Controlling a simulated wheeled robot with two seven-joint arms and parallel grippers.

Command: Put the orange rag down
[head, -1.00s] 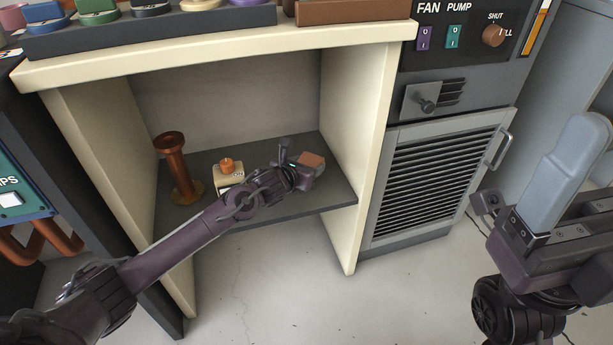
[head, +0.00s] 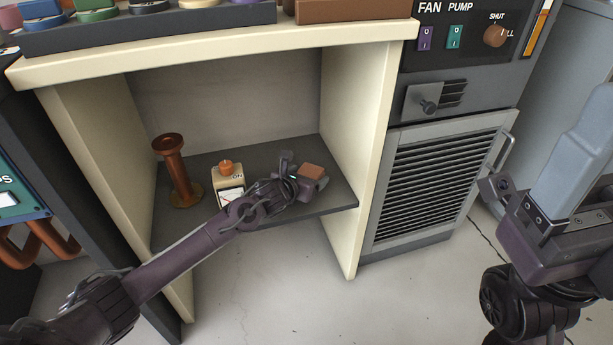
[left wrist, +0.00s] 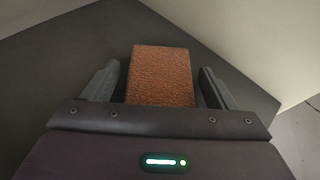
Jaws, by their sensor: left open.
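The orange rag (head: 313,171) is a folded, rough-textured block at the right part of the low dark shelf (head: 330,196) under the cream bench. My left gripper (head: 300,178) reaches in from the left and is open around the rag. In the left wrist view the rag (left wrist: 161,76) sits between the two spread fingers (left wrist: 159,84), with a gap on each side. It appears to rest on the dark shelf surface. My right gripper (head: 578,150) is at the right edge, partly cut off, away from the shelf; its jaw opening cannot be made out.
A brown spool-like stand (head: 176,170) and a cream box with an orange knob (head: 228,180) stand on the shelf, left of the rag; my left arm passes close to the box. Cream side panels (head: 362,150) bound the shelf. A louvred cabinet (head: 435,185) stands right.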

